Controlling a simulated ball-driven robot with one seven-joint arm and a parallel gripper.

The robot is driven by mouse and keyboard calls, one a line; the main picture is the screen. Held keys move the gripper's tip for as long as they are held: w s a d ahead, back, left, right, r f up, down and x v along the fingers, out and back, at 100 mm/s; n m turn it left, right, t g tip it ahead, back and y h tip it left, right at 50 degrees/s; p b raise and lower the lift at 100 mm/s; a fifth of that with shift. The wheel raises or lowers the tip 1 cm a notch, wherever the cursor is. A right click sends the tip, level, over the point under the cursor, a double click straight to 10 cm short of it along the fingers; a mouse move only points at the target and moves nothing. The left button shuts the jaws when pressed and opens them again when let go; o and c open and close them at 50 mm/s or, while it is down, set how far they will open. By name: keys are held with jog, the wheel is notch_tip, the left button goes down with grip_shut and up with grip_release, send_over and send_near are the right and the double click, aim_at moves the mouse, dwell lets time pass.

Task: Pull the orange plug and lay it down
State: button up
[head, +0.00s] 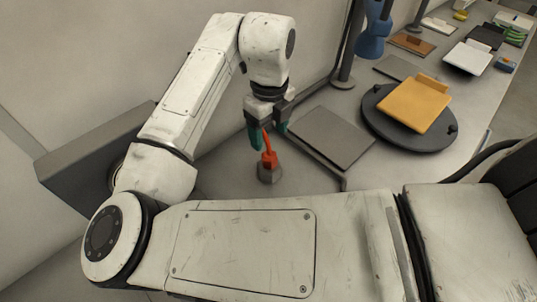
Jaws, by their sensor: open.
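The orange plug (269,158) stands upright on a small grey socket block (269,174) on the grey bench top. The plug looks seated in the top of the block. My gripper (269,133) points down just above it, with one green-tipped finger on each side of the plug's upper part. The fingers are open, and a gap shows between them and the plug. My arm comes in from the left, and my large white arm link covers the front of the scene.
A flat grey plate (331,137) lies right of the socket block. Beyond it is a dark round turntable (377,130) carrying a yellow-orange board (414,104). A dark post (346,60) stands behind. Several small items lie further right. The wall is close behind my gripper.

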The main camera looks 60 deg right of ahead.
aim_at(269, 154)
jog(key=shift+f, duration=0.15)
notch_tip(269, 154, down, 9)
jog(key=b, duration=0.6)
jog(key=shift+b, duration=0.4)
jog(key=shift+c, duration=0.5)
grip_shut()
dwell(0.6)
jog(key=shift+r, duration=0.25)
jog(key=shift+r+p, duration=2.35)
jog(key=shift+r, duration=0.6)
